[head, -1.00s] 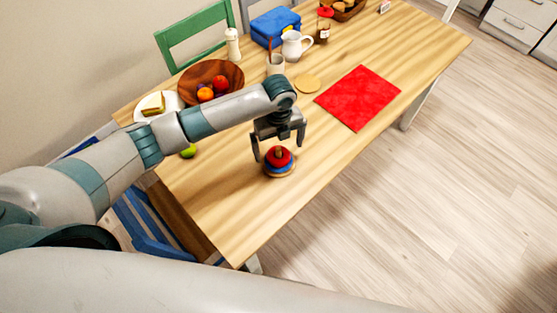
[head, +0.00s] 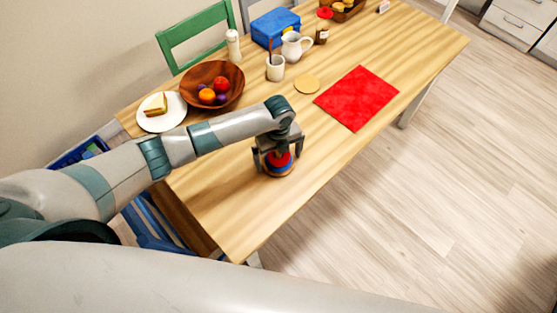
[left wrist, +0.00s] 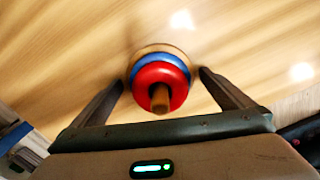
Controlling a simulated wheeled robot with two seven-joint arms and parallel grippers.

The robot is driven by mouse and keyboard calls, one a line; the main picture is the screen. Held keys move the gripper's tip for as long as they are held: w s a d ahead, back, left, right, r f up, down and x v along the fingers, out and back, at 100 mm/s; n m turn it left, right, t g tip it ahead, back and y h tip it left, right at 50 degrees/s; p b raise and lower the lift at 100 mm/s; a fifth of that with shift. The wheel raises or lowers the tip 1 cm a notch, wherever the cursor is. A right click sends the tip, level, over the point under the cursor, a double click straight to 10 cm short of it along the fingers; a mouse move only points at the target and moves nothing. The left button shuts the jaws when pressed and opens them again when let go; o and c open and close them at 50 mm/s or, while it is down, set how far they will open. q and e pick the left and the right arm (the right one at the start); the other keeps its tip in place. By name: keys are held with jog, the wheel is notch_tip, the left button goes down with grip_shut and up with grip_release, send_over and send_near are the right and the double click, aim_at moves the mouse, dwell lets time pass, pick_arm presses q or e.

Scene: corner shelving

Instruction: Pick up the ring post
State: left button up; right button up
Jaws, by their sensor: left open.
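The ring post (head: 279,162) stands upright on the wooden table near its front edge, with a red ring on top of a blue ring and a wooden base. In the left wrist view the ring post (left wrist: 161,85) shows from above, its wooden peg pointing toward the camera. My left gripper (head: 276,165) is over the ring post and partly hides it. In the left wrist view the open fingers of my left gripper (left wrist: 161,80) are on either side of the rings, with a gap on both sides. My right gripper is not in view.
A red mat (head: 358,98) lies to the right on the table (head: 230,205). A wooden bowl of fruit (head: 226,72), a plate with a sandwich (head: 172,121), a cup (head: 275,72), a pitcher (head: 294,50) and a blue box (head: 274,24) stand further back. The table around the ring post is clear.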

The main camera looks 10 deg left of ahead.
pick_arm(q)
jog(key=shift+c, duration=0.6)
jog(key=c, duration=1)
jog(key=shift+o, duration=0.2)
jog(key=shift+r, duration=0.15)
jog(key=shift+r+b, duration=0.45)
jog(key=shift+r, duration=0.1)
notch_tip(320, 180, up, 3)
jog(key=shift+s+f+b, duration=0.15)
jog(key=shift+b, duration=0.4)
jog(key=s+r+b, duration=0.3)
jog(key=s+r, duration=0.4)
jog(key=s, duration=0.4)
jog(key=shift+s, duration=0.15)
